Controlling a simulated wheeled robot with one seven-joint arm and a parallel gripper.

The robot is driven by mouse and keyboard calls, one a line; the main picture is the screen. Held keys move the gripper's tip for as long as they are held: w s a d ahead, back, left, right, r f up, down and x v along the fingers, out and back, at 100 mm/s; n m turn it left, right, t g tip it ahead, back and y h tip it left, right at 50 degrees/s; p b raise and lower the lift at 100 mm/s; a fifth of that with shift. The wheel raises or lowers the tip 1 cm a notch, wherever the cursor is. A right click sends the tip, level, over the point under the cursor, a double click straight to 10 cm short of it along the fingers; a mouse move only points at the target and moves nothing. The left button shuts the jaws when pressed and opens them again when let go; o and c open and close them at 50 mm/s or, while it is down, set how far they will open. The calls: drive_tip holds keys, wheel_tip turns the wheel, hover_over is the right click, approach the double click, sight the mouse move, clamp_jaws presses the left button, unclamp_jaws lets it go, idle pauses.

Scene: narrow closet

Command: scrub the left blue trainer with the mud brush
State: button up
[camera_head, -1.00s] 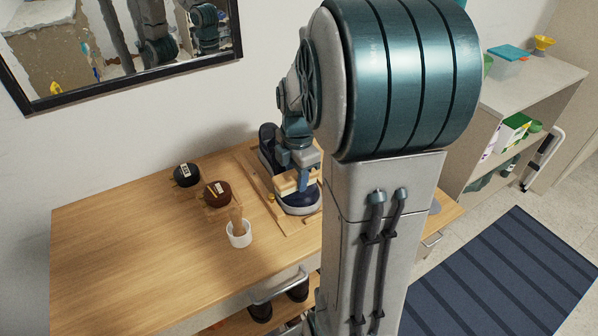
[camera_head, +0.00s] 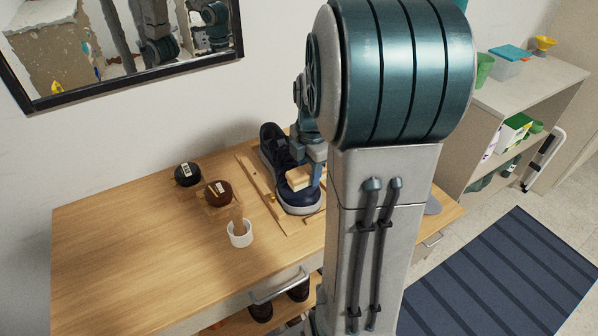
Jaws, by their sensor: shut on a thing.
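A dark navy blue trainer (camera_head: 268,142) with a pale sole sits on a wooden board or tray (camera_head: 262,188) on the bench. My gripper (camera_head: 309,176) is over the front half of this trainer and shut on a wooden block, the mud brush (camera_head: 297,180). The brush is just above or on the toe area; I cannot tell whether its bristles touch. My arm hides the space right of the trainer, so a second trainer there does not show.
Left of the board, on the wooden bench (camera_head: 120,238), are a black round tin (camera_head: 187,174), a brown round tin (camera_head: 218,193) and a white cup (camera_head: 240,234) with a wooden handle in it. The bench's left part is clear. A mirror hangs behind.

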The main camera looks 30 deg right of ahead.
sight(293, 176)
drive_tip(key=shift+d+f, duration=0.1)
drive_tip(key=shift+d, duration=0.65)
drive_tip(key=shift+s+a, duration=0.15)
drive_tip(key=shift+a, duration=2.8)
drive_tip(key=shift+d, duration=3)
drive_tip(key=shift+a+b, duration=0.3)
drive_tip(key=shift+a, duration=2.7)
drive_tip(key=shift+d, duration=1.55)
drive_tip(key=shift+r, duration=0.2)
